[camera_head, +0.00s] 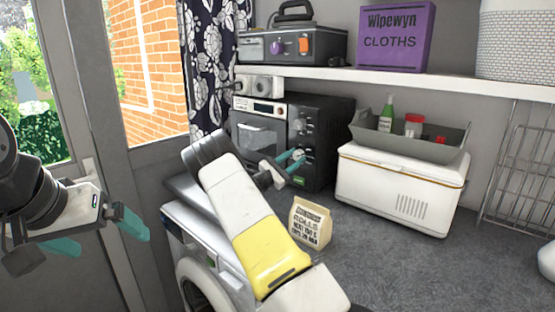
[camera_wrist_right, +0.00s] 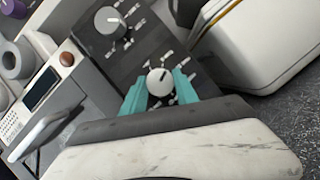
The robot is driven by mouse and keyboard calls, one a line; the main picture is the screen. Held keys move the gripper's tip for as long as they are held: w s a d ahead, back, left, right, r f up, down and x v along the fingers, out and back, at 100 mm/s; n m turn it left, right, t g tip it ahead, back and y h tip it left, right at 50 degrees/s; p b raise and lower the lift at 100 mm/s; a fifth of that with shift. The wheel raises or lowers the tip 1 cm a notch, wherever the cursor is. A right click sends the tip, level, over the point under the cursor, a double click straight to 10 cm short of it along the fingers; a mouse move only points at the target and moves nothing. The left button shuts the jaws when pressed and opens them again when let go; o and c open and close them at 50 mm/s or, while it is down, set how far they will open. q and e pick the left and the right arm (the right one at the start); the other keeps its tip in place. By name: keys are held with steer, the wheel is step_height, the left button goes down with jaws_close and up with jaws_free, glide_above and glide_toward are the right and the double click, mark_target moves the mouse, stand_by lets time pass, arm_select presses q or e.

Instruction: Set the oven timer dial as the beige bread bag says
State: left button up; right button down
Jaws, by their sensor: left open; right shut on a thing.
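The small black oven (camera_head: 325,125) stands at the back of the counter, with dials on its front panel. My right gripper (camera_head: 290,163) is at the lower dial. In the right wrist view, the teal fingers of this gripper (camera_wrist_right: 160,95) are shut on the white lower dial (camera_wrist_right: 159,81), one on each side. An upper dial (camera_wrist_right: 107,20) is free; I cannot read the marks around either dial. The beige bread bag (camera_head: 310,222) stands upright on the counter, with printed words such as "ROLLS"; the smaller lines are hard to read. My left gripper (camera_head: 97,235) is open and empty at the left.
A white cooler box (camera_head: 400,190) with a grey tray (camera_head: 430,140) of bottles stands right of the oven. A washing machine (camera_head: 195,250) is below. The counter's right part is mostly clear.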

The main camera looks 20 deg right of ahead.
steer(key=m+g, duration=0.1)
steer(key=m, duration=0.2)
steer(key=m+g, duration=0.2)
steer(key=m, duration=0.2)
steer(key=shift+w+a+y, duration=0.1)
steer(key=shift+y, duration=0.3)
steer(key=m+y, duration=0.1)
steer(key=m, duration=0.2)
steer(key=m+g, duration=0.1)
steer(key=m, duration=0.2)
steer(key=shift+r+g+y, duration=0.15)
steer(key=shift+g+y, duration=0.15)
steer(key=shift+y, duration=0.1)
steer(key=m+y, duration=0.2)
steer(key=m, duration=0.2)
steer(key=shift+r+m, duration=0.1)
steer(key=shift+m, duration=0.3)
steer(key=m+t+y, duration=0.1)
steer(key=m+y, duration=0.1)
steer(key=m, duration=0.2)
steer(key=shift+m, duration=0.3)
steer(key=c, duration=0.9)
jaws_free()
steer(key=shift+r, duration=0.1)
steer(key=shift+c, duration=0.2)
steer(key=v, duration=0.7)
steer(key=shift+s+a, duration=0.3)
steer(key=shift+r, duration=0.15)
